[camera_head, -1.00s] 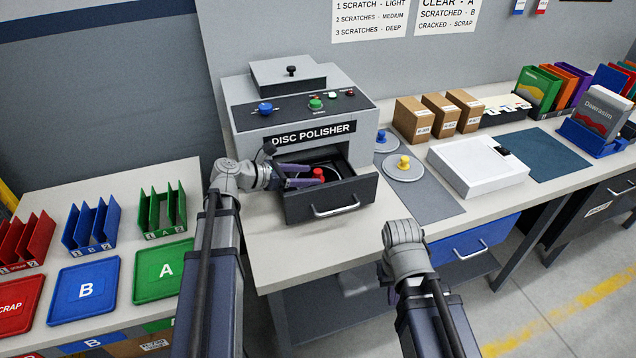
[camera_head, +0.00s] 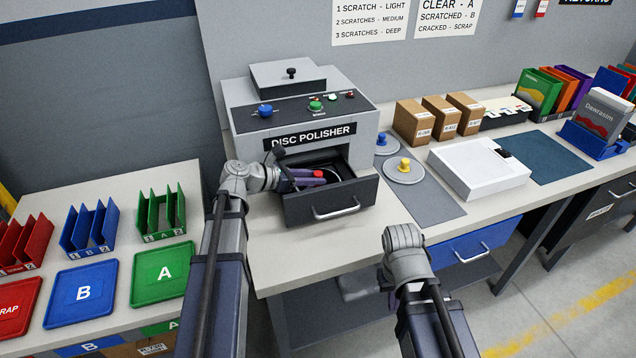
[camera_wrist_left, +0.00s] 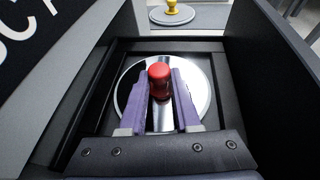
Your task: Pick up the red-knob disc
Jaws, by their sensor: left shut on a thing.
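The red-knob disc (camera_wrist_left: 132,83) is a shiny silver disc with a red knob (camera_wrist_left: 159,76), lying in the open drawer (camera_head: 330,201) of the disc polisher (camera_head: 310,134). My left gripper (camera_wrist_left: 160,88) reaches into the drawer, its purple fingers on either side of the red knob and shut on it. In the head view the left gripper (camera_head: 312,177) covers most of the disc, and only a bit of red shows.
A yellow-knob disc (camera_head: 403,170) and a blue-knob disc (camera_head: 386,143) lie on a grey mat (camera_head: 433,203) right of the polisher. A white box (camera_head: 478,168) stands beyond. Red, blue (camera_head: 83,296) and green (camera_head: 162,272) trays lie on the left table.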

